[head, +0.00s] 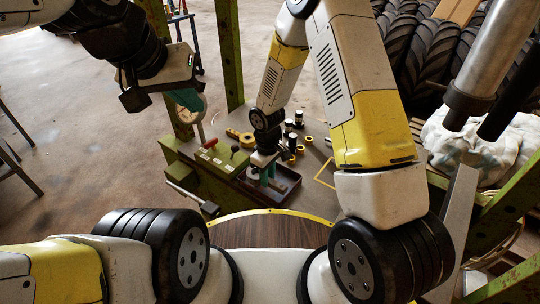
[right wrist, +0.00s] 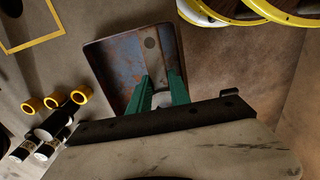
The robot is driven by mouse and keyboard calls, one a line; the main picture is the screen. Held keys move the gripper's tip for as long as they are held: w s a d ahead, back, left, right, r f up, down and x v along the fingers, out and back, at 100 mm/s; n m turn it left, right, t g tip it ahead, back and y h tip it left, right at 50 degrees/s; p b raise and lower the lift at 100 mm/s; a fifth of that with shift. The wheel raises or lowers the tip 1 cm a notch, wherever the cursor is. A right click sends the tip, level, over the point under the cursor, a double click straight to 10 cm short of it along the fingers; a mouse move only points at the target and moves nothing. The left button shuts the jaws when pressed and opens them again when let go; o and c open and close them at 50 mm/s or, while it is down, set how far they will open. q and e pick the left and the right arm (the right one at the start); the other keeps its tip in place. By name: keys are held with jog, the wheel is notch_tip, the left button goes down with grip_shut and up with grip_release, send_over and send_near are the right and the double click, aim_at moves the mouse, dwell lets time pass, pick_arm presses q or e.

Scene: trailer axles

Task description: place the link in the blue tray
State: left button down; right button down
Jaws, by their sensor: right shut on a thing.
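The blue tray (head: 287,190), worn and rust-stained, lies on the bench in the head view. In the right wrist view the tray (right wrist: 112,62) fills the upper middle. My right gripper (head: 263,173) points down over the tray, its green fingers (right wrist: 161,88) in front of the tray's interior. It is shut on a small pale grey thing (right wrist: 161,99), apparently the link, mostly hidden between the fingers. I cannot tell whether it touches the tray floor. My left gripper (head: 188,99) is raised at the upper left, away from the tray; its finger opening is not clear.
Black-and-white cylinders and yellow rings (right wrist: 53,101) stand beside the tray. A green vise-like block (head: 222,158) and a yellow part (head: 240,137) are left of it. A yellow outlined square (head: 326,173) marks bare bench to the right. Green posts (head: 230,50) rise behind.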

jog(key=w, duration=0.4)
jog(key=shift+d+f, duration=0.15)
jog(key=shift+d, duration=0.25)
jog(key=shift+f, duration=1.75)
jog(key=shift+f, duration=0.1)
jog(key=c, duration=1.2)
grip_release()
